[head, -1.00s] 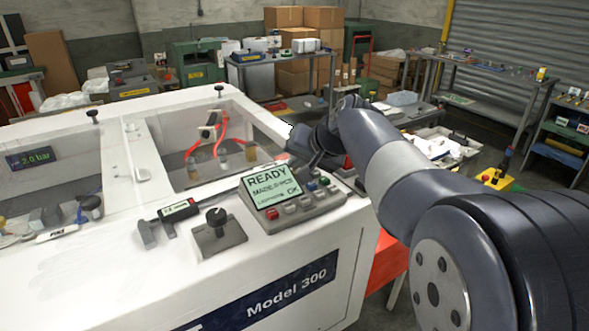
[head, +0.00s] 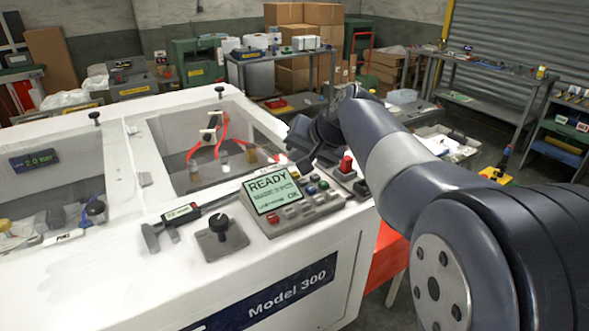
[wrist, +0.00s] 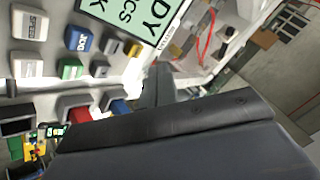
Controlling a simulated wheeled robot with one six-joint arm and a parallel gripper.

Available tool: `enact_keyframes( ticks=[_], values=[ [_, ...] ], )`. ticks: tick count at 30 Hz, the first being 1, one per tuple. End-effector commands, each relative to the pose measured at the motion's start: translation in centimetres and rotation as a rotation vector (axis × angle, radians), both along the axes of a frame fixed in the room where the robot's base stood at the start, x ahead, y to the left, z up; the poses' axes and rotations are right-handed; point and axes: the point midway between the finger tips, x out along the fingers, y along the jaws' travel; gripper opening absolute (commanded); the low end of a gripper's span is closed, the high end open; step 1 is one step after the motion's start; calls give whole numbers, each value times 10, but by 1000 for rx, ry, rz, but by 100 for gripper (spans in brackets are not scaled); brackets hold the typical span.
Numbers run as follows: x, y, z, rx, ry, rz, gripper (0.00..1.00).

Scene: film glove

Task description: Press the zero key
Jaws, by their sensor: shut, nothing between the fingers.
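The control panel (head: 305,213) sits on the white machine's front ledge, its green screen (head: 270,192) reading READY. Its small coloured keys show beside and below the screen. In the wrist view the keys are large: a grey one marked SPEED (wrist: 28,25), a blue one marked JOG (wrist: 77,40), a green one (wrist: 70,69) and a red one (wrist: 75,107). I cannot make out which key is zero. My gripper (head: 308,160) is shut and empty, just behind the panel's right end. In the wrist view its dark finger (wrist: 157,88) reaches beside the keys; contact cannot be told.
A digital caliper (head: 182,212) and a black-knobbed box (head: 221,238) lie left of the panel. A red switch box (head: 346,165) stands close on the right. An open bay (head: 190,176) with red tubes lies behind. White ledge is bare at the front left.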

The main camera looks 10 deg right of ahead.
Motion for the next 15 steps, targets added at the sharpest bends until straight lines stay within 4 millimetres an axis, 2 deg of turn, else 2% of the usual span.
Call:
enact_keyframes(
  ticks=[1,8,15],
  values=[
    [0,0,11,0,-1,-1,0],
    [0,0,33,0,-1,-1,0],
    [0,0,35,1,0,-1,0]
  ],
)
